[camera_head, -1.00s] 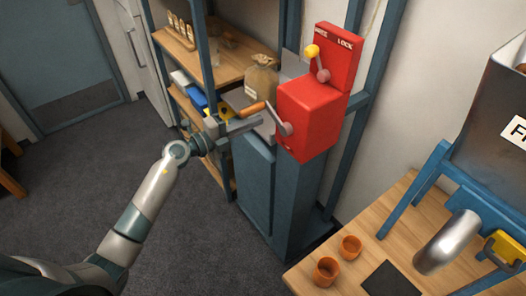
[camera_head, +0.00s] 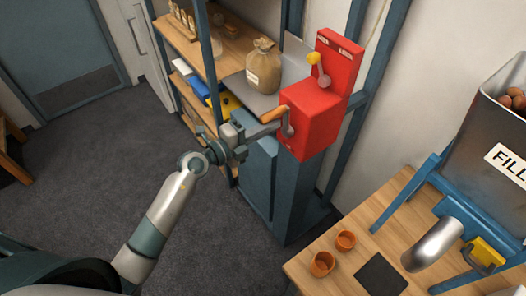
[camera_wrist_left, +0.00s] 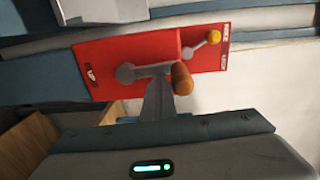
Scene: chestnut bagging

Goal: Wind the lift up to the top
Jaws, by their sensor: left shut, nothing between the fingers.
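The red winch box (camera_head: 310,118) sits on a blue-grey post. Its crank has a grey arm and an orange handle (camera_head: 273,116), which also shows in the wrist view (camera_wrist_left: 182,78). A lever with a yellow knob (camera_head: 313,58) stands on the box, on the left-hand label's side. The grey lift platform (camera_head: 250,97) carries a tied brown sack (camera_head: 263,68), left of the box. My left gripper (camera_head: 268,131) is shut and empty, beside and just below the orange handle; I cannot tell whether it touches. My right gripper is out of view.
Wooden shelving (camera_head: 190,45) stands behind the platform at left. At right, a wooden table (camera_head: 335,275) holds two orange cups (camera_head: 333,252), a dark square pad (camera_head: 381,274) and a blue-framed hopper (camera_head: 505,130).

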